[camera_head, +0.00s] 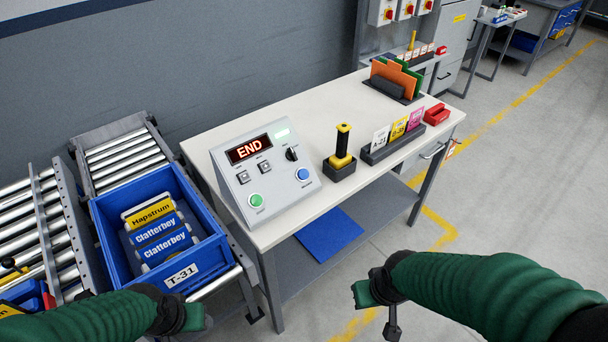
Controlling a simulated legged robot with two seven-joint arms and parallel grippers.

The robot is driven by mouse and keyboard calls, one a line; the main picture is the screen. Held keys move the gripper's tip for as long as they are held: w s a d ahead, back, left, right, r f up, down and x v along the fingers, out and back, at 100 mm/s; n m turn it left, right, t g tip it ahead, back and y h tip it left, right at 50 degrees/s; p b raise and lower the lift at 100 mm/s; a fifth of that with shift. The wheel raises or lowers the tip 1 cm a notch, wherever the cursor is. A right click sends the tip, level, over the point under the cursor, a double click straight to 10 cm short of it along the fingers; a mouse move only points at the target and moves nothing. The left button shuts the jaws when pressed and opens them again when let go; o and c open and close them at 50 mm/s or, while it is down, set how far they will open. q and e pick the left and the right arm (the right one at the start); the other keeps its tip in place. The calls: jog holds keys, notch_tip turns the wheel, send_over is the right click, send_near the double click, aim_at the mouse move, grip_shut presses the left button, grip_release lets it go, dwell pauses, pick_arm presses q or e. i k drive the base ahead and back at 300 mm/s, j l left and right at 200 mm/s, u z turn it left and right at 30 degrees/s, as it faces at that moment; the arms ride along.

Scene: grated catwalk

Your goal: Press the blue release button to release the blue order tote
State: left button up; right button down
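The blue release button (302,174) is on the right of a grey sloped control box (268,208) on the table. A green button (256,200) is at its lower left, and its display reads "END". The blue order tote (101,227), labelled T-31, sits on the roller conveyor at left and holds several boxes marked Hapstrum and Clatterbey. My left gripper (202,322) is at the bottom, in front of the tote. My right gripper (376,303) is right of the table's front leg, apart from the box. I cannot tell whether either is open or shut.
The white table (398,180) also carries a yellow-black handheld tool (342,147) in a holder, a card rack (378,153), a red item (436,115) and a folder stand (391,90). Roller conveyors (124,158) lie at left.

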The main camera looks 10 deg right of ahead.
aim_at(303, 174)
jog(key=i+j+z, duration=0.25)
jog(key=z, duration=0.15)
jog(key=i+j+z, duration=0.2)
jog(key=j+z, duration=0.2)
